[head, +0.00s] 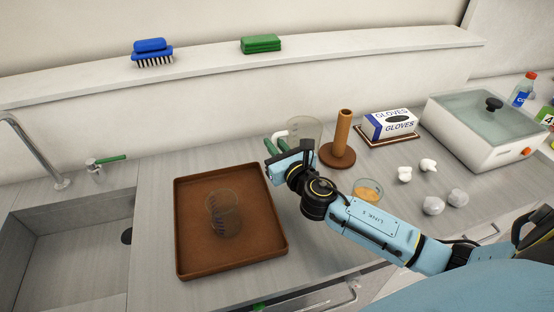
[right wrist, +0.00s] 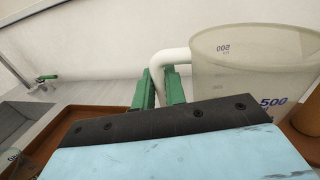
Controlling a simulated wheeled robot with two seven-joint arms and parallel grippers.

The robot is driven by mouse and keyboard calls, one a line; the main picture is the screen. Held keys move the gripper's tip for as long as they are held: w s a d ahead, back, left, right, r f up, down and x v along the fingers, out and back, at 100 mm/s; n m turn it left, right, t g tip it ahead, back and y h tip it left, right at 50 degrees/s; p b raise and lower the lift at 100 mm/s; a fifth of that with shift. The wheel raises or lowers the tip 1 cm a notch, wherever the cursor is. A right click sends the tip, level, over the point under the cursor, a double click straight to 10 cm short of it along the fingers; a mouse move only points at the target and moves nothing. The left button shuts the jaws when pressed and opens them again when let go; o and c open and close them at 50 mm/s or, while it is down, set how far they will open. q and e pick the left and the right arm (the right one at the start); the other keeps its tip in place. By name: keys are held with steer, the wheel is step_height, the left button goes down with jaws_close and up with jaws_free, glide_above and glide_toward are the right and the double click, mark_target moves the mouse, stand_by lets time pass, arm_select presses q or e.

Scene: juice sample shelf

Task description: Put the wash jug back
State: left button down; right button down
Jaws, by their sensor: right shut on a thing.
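The wash jug (head: 305,130) is a translucent, wide-mouthed jug with volume marks and a white handle. It stands upright at the back of the counter, partly behind my right arm. My right gripper (head: 273,146) is shut on the handle. The right wrist view shows the jug (right wrist: 255,75) and the green fingers of my right gripper (right wrist: 160,88) on either side of its white handle. The jug's base is hidden, so I cannot tell whether it touches the counter. My left gripper is not in view.
A brown tray (head: 185,245) holds a clear beaker (head: 223,212). A brown post stand (head: 341,140) is just right of the jug. Beyond are a glove box (head: 390,123), a dish (head: 368,190), crumpled white pieces and a lidded bath (head: 480,130). A sink (head: 70,245) is at left.

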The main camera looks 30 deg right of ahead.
step_height(320, 180, down, 4)
steer(key=shift+r+b, duration=0.2)
steer(key=shift+b, duration=0.6)
steer(key=c, duration=1.9)
jaws_free()
steer(key=shift+f, duration=0.15)
steer(key=o, duration=0.4)
steer(key=shift+o, duration=0.2)
